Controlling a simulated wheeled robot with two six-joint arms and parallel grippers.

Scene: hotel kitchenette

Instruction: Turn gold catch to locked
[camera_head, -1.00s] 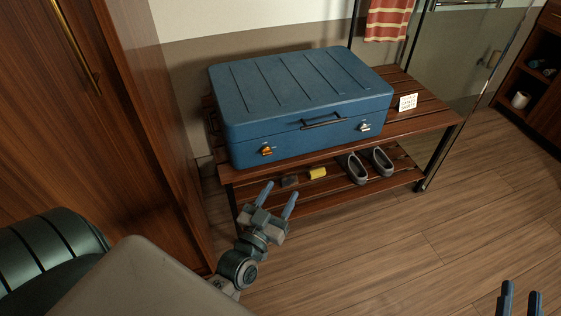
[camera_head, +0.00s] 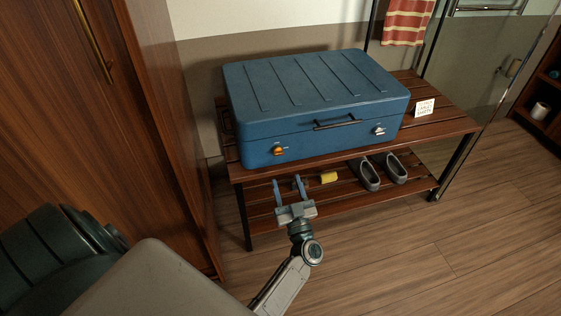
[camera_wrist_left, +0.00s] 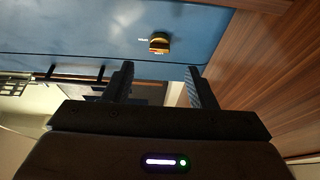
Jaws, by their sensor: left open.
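The blue suitcase (camera_head: 318,95) lies shut on a slatted wooden luggage bench. The gold catch (camera_head: 278,151) is on its front face, left of the dark handle (camera_head: 337,122). A silver catch (camera_head: 380,131) is right of the handle. My left gripper (camera_head: 287,183) is open and empty, below and in front of the gold catch. In the left wrist view, the gold catch (camera_wrist_left: 159,43) shows beyond and between the spread fingers (camera_wrist_left: 160,72), apart from them. The catch's exact setting is too small to read. My right gripper is out of view.
The bench (camera_head: 440,124) carries a white card (camera_head: 425,107) right of the suitcase. Its lower shelf holds grey shoes (camera_head: 383,172) and a yellow item (camera_head: 328,177). A tall wooden cabinet (camera_head: 165,120) stands close on the left. The floor at right is clear.

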